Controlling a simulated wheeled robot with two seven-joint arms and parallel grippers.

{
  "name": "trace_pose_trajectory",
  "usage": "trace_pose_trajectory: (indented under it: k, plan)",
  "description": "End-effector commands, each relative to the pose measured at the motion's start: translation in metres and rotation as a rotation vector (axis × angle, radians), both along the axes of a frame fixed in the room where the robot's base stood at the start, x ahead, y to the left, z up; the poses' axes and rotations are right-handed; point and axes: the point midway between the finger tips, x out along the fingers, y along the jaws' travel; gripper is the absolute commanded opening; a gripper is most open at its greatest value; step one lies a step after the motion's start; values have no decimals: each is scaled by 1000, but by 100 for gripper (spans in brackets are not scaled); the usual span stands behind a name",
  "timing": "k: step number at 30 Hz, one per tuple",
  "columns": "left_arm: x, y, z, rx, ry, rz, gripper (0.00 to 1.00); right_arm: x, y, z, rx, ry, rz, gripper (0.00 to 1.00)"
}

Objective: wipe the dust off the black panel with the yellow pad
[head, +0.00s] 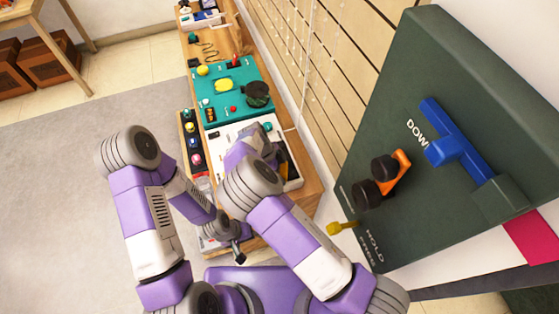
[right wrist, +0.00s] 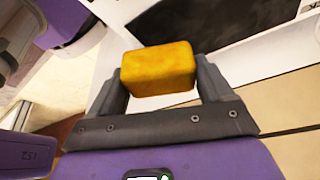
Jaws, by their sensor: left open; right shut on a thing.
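The yellow pad (right wrist: 158,69) is a small block between the two fingers of my right gripper (right wrist: 160,85), which is shut on it. In the right wrist view the black panel (right wrist: 225,25) lies beyond the pad on a white board, partly cut off by the top edge. Pale dust patches show on the panel. I cannot tell whether the pad touches anything. In the head view my right gripper (head: 273,150) is over the white board (head: 226,134), and its arm hides most of the panel. My left gripper (head: 237,250) is open and empty near the bench's front end.
A wooden bench (head: 310,195) runs along a slatted wall. A teal board (head: 208,86) with knobs lies beyond the white board. A large dark green box (head: 440,130) with a blue lever (head: 445,148) fills the right of the head view. The grey floor at left is clear.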

Motion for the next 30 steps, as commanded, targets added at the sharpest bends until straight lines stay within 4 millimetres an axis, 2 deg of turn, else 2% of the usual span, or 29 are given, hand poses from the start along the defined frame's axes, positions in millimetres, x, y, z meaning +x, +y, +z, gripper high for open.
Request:
trace_pose_trajectory:
  k: [3,15,30]
  plan:
    - [0,0,9,0,0,0,100,0,-1,15,1,-2,-4,52]
    - [0,0,30,0,0,0,100,1,-5,48,1,-4,-11,52]
    - [0,0,30,0,0,0,100,0,-6,49,1,-3,-12,52]
